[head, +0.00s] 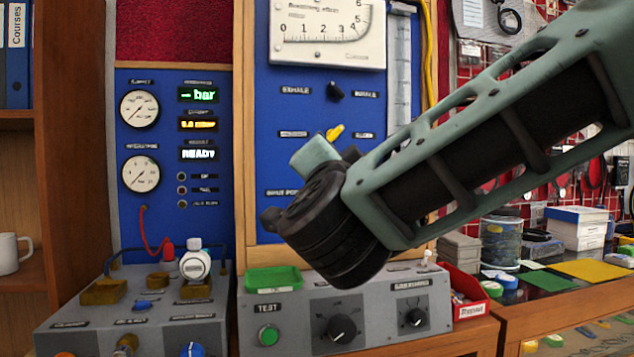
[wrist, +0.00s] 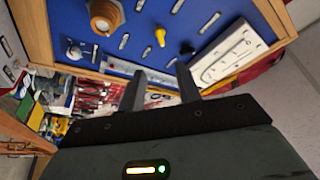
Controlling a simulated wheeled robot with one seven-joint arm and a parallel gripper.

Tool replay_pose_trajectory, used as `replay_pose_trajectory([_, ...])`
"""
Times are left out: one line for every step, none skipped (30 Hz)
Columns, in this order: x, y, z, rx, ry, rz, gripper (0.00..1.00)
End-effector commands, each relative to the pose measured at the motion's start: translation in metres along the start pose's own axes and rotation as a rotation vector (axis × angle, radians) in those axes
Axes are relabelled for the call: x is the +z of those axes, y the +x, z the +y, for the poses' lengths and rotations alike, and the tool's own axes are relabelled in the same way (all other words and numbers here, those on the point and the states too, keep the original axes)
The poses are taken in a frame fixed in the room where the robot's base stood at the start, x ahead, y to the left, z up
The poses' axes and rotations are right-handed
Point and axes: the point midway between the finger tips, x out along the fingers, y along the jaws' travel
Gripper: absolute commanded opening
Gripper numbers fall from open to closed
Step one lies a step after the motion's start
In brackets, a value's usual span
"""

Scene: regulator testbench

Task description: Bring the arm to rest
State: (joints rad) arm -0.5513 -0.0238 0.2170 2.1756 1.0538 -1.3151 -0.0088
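My arm (head: 490,140) reaches in from the upper right of the head view, its green frame ending in a dark round joint in front of the blue panel. The fingers of my gripper cannot be made out in the head view. In the wrist view my gripper (wrist: 162,82) shows two dark fingers standing apart with nothing between them. It is open and empty, and the wrist view is tilted. The blue panel (wrist: 205,12) with its knobs lies beyond the fingertips.
A grey bench unit (head: 375,317) with a green tray (head: 273,280) and a TEST button stands below my arm. A regulator (head: 195,264) sits on the left unit. A red bin (head: 463,287) and jars stand at right. A wooden shelf (head: 78,140) is at left.

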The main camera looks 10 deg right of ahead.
Motion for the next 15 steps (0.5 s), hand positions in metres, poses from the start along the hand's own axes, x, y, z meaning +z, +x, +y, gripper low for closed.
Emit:
replay_pose_trajectory([0.0, 0.0, 0.0, 0.0, 0.0, 0.0, 0.34])
replay_pose_trajectory([0.0, 0.0, 0.0, 0.0, 0.0, 0.0, 0.34])
replay_pose_trajectory([0.002, 0.0, -0.001, -0.005, -0.003, -0.012, 0.34])
replay_pose_trajectory([0.004, 0.0, -0.003, -0.011, -0.007, -0.027, 0.34])
replay_pose_trajectory([0.007, 0.0, -0.005, -0.021, -0.013, -0.05, 0.34])
replay_pose_trajectory([0.014, -0.002, -0.009, -0.037, -0.024, -0.094, 0.34])
replay_pose_trajectory([0.02, -0.003, -0.012, -0.054, -0.036, -0.137, 0.34])
replay_pose_trajectory([0.028, -0.005, -0.016, -0.072, -0.051, -0.187, 0.34])
replay_pose_trajectory([0.04, -0.011, -0.02, -0.1, -0.076, -0.267, 0.34])
replay_pose_trajectory([0.051, -0.016, -0.023, -0.123, -0.098, -0.335, 0.34])
replay_pose_trajectory([0.062, -0.024, -0.026, -0.146, -0.124, -0.407, 0.34])
replay_pose_trajectory([0.076, -0.035, -0.028, -0.177, -0.162, -0.507, 0.34])
replay_pose_trajectory([0.087, -0.045, -0.028, -0.198, -0.193, -0.582, 0.34])
replay_pose_trajectory([0.097, -0.056, -0.026, -0.216, -0.226, -0.658, 0.34])
replay_pose_trajectory([0.109, -0.071, -0.023, -0.238, -0.271, -0.758, 0.34])
